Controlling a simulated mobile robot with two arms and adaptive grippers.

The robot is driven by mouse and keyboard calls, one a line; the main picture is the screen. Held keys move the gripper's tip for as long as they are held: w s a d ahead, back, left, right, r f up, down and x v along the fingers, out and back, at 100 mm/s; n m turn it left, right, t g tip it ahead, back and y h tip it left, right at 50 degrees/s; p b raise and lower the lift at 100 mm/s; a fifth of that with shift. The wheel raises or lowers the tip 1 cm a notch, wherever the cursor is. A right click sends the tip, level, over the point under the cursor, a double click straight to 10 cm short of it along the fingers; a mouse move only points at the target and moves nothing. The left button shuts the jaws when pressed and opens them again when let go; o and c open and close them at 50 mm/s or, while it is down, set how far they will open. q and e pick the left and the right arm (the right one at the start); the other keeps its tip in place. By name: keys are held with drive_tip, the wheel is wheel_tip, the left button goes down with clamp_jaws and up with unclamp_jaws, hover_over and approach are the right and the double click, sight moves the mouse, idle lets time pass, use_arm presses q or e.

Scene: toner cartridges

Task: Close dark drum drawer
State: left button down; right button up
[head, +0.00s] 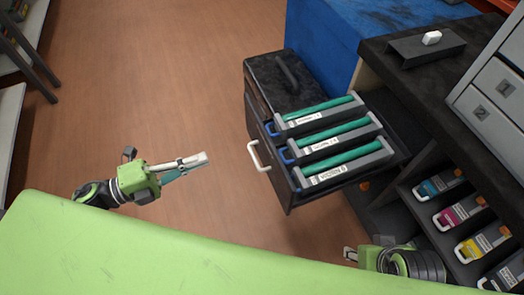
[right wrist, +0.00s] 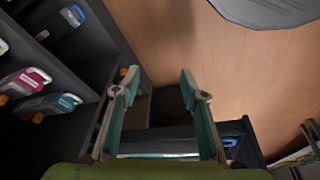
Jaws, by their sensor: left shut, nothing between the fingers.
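The dark drum drawer (head: 291,203) is pulled out of the dark cabinet in the head view. It holds three drum units (head: 342,162) with green rollers and grey frames. Its white handle (head: 258,157) is on the front, facing left. My left gripper (head: 203,159) is shut and empty, left of the handle and apart from it, over the floor. My right gripper (head: 351,254) is low in the head view, below the drawer. In the right wrist view its fingers (right wrist: 156,82) are spread with a gap between them, and a dark surface shows beyond.
A dark lid with a black handle (head: 287,74) is behind the drawer, next to a blue box (head: 330,35). Colour toner cartridges (head: 461,214) sit in a dark shelf at right. A green surface (head: 120,255) is in front. Wooden floor (head: 185,90) is clear at left.

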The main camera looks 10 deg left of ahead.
use_arm(q)
approach(266, 140)
drive_tip(key=shift+m+g, duration=0.3)
drive_tip(key=shift+m, duration=0.1)
drive_tip(key=b+x, duration=0.1)
drive_tip(key=x, duration=0.6)
drive_tip(key=shift+r, duration=0.1)
use_arm(e)
drive_tip(key=shift+s+f, duration=0.1)
drive_tip(key=shift+s, duration=0.05)
use_arm(q)
drive_tip(key=shift+w+d, duration=0.1)
